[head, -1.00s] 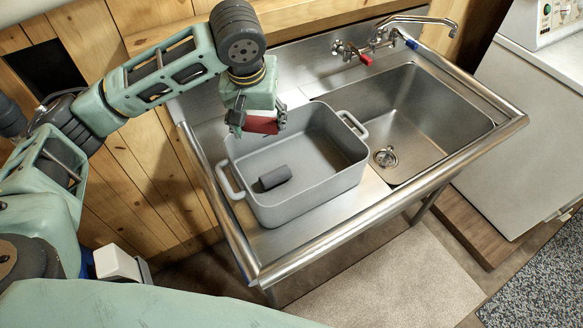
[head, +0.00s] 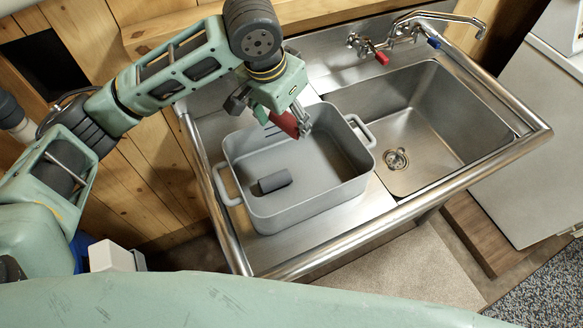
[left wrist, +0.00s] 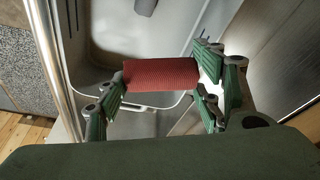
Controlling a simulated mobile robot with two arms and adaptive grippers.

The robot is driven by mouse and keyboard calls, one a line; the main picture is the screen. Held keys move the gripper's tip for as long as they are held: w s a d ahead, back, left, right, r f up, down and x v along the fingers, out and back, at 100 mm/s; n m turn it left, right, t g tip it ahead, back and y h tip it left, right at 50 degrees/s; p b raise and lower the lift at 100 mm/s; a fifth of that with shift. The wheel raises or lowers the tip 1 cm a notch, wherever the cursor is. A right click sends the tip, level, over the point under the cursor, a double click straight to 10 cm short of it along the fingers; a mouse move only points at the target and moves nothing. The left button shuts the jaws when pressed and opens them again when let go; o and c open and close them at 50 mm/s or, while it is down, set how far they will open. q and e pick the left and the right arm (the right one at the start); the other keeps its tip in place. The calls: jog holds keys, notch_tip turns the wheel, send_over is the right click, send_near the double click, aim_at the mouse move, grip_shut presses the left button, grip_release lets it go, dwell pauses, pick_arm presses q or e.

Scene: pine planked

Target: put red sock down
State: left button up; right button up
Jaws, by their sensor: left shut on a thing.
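The red sock (head: 287,124), rolled up, is between the fingers of my left gripper (head: 281,119). In the left wrist view the red sock (left wrist: 160,75) lies crosswise, with green-padded fingers at both ends. My left gripper is shut on it and holds it above the back part of the grey tub (head: 233,163). The sock appears clear of the tub floor. My right gripper is in neither view.
A dark grey rolled item (head: 275,181) lies in the tub, toward its front left; the rest of the tub floor is bare. The tub stands on the metal drainboard beside an empty sink basin (head: 425,115). A faucet (head: 437,19) is behind the basin.

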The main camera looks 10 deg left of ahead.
pick_arm(q)
jog(key=w+d+f+m+b, duration=0.1)
jog(key=d+f+m+b, duration=0.1)
jog(key=d+f+m, duration=0.4)
jog(key=n+p, duration=0.1)
jog(key=n, duration=0.1)
send_over(319, 166)
jog(key=shift+g+h, duration=0.3)
jog(key=shift+h, duration=0.1)
jog(key=f, duration=0.8)
jog(key=shift+s+a+f, duration=0.3)
jog(key=shift+a, duration=0.1)
jog(key=shift+f, duration=0.45)
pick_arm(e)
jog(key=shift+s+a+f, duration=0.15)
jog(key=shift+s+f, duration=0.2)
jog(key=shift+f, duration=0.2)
pick_arm(q)
jog(key=o, duration=0.7)
jog(key=shift+f, duration=0.15)
jog(key=o, duration=0.4)
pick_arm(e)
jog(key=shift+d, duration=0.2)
pick_arm(q)
jog(key=b+v, duration=0.1)
jog(key=v, duration=1.1)
jog(key=shift+s+r, duration=0.1)
jog(key=shift+r, duration=0.1)
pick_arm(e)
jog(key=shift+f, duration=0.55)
